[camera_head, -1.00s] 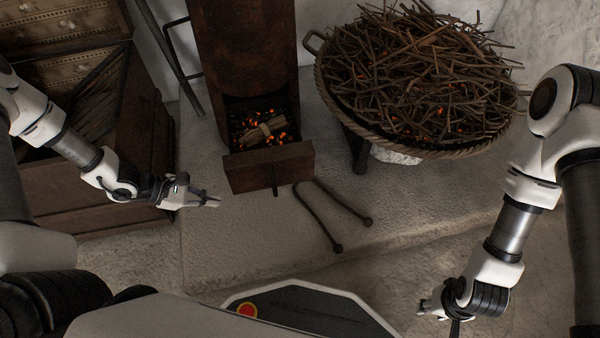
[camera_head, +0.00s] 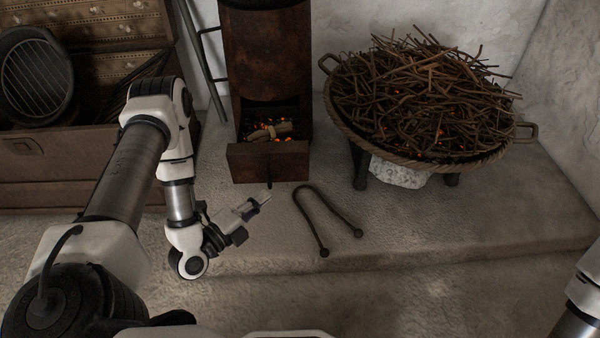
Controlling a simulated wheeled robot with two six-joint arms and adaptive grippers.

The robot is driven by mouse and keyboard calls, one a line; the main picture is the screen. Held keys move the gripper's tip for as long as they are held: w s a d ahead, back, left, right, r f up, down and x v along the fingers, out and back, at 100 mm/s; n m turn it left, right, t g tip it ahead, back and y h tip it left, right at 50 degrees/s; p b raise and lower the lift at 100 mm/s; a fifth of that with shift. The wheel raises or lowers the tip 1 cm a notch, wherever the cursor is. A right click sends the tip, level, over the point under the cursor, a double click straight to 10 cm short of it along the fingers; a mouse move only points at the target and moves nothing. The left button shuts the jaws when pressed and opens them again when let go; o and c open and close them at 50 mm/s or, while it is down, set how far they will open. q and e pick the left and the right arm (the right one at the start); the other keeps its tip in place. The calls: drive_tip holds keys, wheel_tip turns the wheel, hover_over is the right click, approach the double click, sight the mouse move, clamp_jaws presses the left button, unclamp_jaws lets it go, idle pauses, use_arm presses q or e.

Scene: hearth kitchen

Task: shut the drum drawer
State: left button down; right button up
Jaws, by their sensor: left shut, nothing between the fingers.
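The rusty brown drum (camera_head: 266,55) stands on the stone hearth. Its drawer (camera_head: 268,163) is pulled out at the bottom front, with glowing embers and a small bundle of sticks (camera_head: 268,131) inside. A short handle shows on the drawer's front. My left gripper (camera_head: 264,198) is shut and empty. It is just in front of the drawer and a little below it in the picture, pointing up and right towards the drawer front, apparently apart from it. Of my right arm only a link shows at the lower right edge; its gripper is out of view.
Iron tongs (camera_head: 324,222) lie on the hearth (camera_head: 420,225) right of my left gripper. A wide basket-like pan of twigs (camera_head: 425,100) with embers stands on legs at the right. A wooden chest (camera_head: 40,170) with a round grill pan (camera_head: 38,75) is at the left.

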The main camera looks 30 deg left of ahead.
use_arm(q)
drive_tip(key=b, duration=0.2)
approach(299, 154)
drive_tip(key=w+d, duration=0.3)
drive_tip(key=d, duration=0.1)
drive_tip(key=shift+w+a+f+b, duration=0.2)
drive_tip(key=shift+w+a+b, duration=0.2)
drive_tip(key=shift+w+a, duration=0.7)
drive_tip(key=shift+w+a+r, duration=0.1)
drive_tip(key=shift+w+a, duration=0.05)
drive_tip(key=shift+w, duration=0.25)
